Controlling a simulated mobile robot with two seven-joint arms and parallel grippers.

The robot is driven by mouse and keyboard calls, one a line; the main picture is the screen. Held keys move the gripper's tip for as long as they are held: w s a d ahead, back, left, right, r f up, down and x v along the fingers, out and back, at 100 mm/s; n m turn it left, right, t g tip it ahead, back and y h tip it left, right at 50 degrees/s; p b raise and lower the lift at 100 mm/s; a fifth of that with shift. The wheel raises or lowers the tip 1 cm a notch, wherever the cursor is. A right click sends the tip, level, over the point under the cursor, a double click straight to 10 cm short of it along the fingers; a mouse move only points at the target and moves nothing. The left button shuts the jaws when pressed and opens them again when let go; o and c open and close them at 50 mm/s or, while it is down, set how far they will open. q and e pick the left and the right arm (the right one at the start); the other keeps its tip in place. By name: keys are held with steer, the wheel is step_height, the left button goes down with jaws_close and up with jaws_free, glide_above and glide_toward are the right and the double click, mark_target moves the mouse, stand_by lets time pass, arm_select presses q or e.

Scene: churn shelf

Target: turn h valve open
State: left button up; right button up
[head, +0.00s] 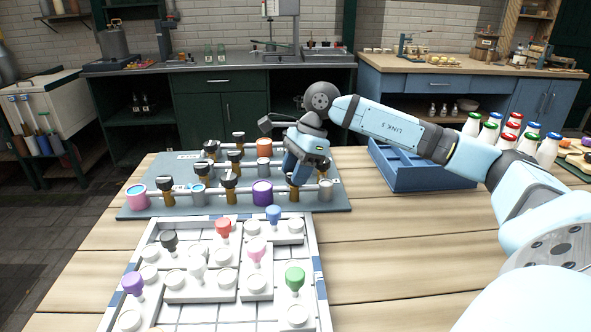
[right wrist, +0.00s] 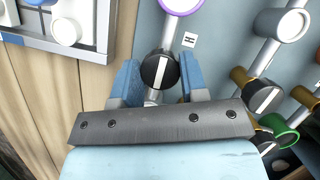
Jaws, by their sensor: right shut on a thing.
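The h valve shows in the right wrist view as a black round knob (right wrist: 160,69) with a white stripe, on a grey pipe. The stripe looks roughly in line with the pipe. A small white tag with an H (right wrist: 190,40) lies beside it on the blue-grey board (head: 335,199). My right gripper (head: 296,180) reaches down over the front pipe row, right of the purple ring (head: 262,193). In the right wrist view its blue fingers (right wrist: 160,85) stand on both sides of the knob, shut on it. In the head view the knob is mostly hidden by the gripper. My left gripper is out of view.
Other black-knobbed valves (head: 229,181) and pipes stand close by on the board. A white tray (head: 321,262) with colored pegs lies in front. A blue crate (head: 420,179) and several capped bottles (head: 489,131) stand to the right. Bare table lies between tray and my arm.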

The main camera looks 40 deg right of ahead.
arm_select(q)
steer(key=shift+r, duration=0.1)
arm_select(e)
steer(key=o, duration=0.9)
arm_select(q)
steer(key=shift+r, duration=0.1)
arm_select(e)
steer(key=shift+r, duration=0.1)
steer(key=shift+d+r, duration=0.2)
steer(key=shift+r, duration=0.15)
arm_select(q)
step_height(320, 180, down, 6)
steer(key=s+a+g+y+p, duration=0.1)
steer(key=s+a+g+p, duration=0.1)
steer(key=p, duration=0.1)
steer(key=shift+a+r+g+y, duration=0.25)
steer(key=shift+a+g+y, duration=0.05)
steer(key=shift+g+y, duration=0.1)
arm_select(e)
steer(key=v, duration=1.3)
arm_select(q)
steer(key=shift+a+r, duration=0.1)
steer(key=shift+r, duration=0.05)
arm_select(e)
steer(key=shift+s+f, duration=0.1)
